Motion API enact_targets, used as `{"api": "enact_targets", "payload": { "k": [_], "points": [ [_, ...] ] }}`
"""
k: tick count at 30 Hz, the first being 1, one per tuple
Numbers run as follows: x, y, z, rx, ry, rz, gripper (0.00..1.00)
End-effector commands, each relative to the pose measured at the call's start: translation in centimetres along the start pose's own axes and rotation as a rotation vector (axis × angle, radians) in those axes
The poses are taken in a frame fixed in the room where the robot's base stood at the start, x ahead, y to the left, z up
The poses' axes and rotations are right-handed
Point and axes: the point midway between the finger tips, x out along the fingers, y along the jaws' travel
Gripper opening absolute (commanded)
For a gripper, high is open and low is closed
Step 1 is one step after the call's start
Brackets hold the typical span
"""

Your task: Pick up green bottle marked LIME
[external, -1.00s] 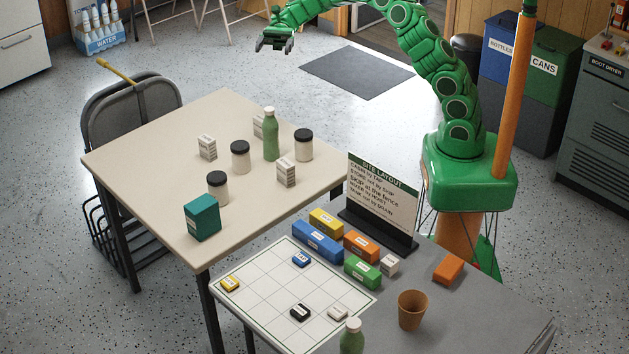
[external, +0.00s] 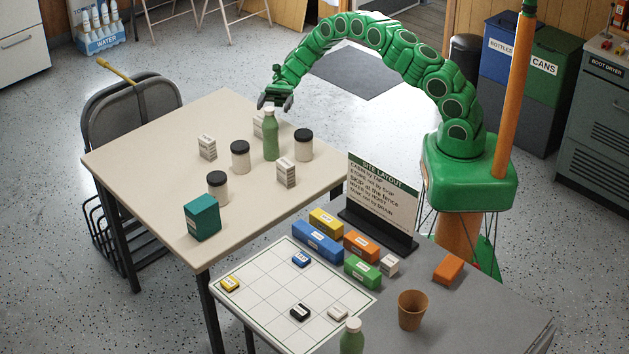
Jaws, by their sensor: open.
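A second green bottle (external: 351,340) stands on the grey table at the bottom edge, partly cut off. I cannot read LIME on either bottle. My gripper (external: 275,104) is open and empty, pointing down by the first bottle's cap in the picture. It appears above or just behind the bottle; I cannot tell whether it touches it.
Black-lidded jars (external: 303,145), (external: 240,157), (external: 217,187) and white cartons (external: 286,172), (external: 207,147) stand close around the first bottle. A teal box (external: 202,218) is near the front. The grey table holds coloured blocks, a sign (external: 380,195) and a brown cup (external: 412,310).

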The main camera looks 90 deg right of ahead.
Motion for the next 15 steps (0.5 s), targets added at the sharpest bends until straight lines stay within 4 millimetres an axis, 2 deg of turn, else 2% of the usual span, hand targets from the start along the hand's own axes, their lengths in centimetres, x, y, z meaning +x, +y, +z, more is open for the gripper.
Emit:
{"api": "enact_targets", "payload": {
  "k": [1,3,6,11,15],
  "points": [
    [0.0,0.1,-1.5,0.006,0.000,0.000,0.89],
    [0.0,0.1,-2.8,0.005,0.000,0.001,0.89],
    [0.0,0.0,-3.9,0.003,0.000,0.001,0.89],
    [0.3,0.0,-4.5,0.000,-0.001,0.001,0.89],
    [1.5,0.0,-4.5,0.000,0.000,0.001,0.89]
  ]
}}
